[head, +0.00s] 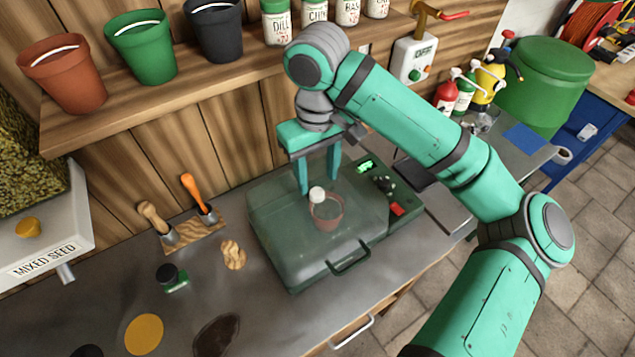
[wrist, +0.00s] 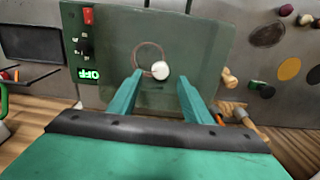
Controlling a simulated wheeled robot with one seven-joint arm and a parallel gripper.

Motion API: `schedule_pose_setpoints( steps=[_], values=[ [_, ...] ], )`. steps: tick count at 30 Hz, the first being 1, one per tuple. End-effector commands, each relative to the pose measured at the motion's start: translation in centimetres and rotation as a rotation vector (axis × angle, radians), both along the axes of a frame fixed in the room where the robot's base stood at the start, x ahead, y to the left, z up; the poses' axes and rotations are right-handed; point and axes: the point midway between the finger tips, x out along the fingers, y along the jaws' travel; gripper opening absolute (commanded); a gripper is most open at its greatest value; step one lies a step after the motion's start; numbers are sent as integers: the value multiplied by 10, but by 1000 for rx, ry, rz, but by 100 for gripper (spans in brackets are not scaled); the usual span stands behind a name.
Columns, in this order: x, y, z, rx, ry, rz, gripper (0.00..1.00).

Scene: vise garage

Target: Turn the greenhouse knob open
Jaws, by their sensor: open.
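The greenhouse (head: 275,240) is a low green box with a clear lid on the bench; it also shows in the wrist view (wrist: 205,40). A round white knob (head: 317,194) is on its lid. My gripper (head: 318,187) is over the lid, fingers pointing down, open and empty. In the wrist view the white knob (wrist: 160,70) shows between the fingertips, slightly beyond them; contact cannot be told. The control panel at the right side has a dark dial (wrist: 85,47), a green display (wrist: 89,75) that seems to read OFF, and a red button (head: 397,209).
A terracotta pot (head: 327,215) shows through the lid. A black handle (head: 348,257) is on the greenhouse front. Hand tools in a wooden rack (head: 190,235) and a small black-topped item (head: 170,277) stand to the left. The shelf (head: 180,95) with pots runs behind.

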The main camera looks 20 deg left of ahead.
Motion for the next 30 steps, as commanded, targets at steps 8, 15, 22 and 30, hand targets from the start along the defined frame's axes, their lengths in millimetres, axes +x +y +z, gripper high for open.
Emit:
schedule_pose_setpoints(
  steps=[8,15,22,30],
  values=[
    [0,-1,49,-2,-1,-2,45],
    [0,-1,65,-1,0,-2,45],
    [0,-1,66,-1,1,-2,45],
    [0,-1,66,-1,1,-2,45]
  ],
)
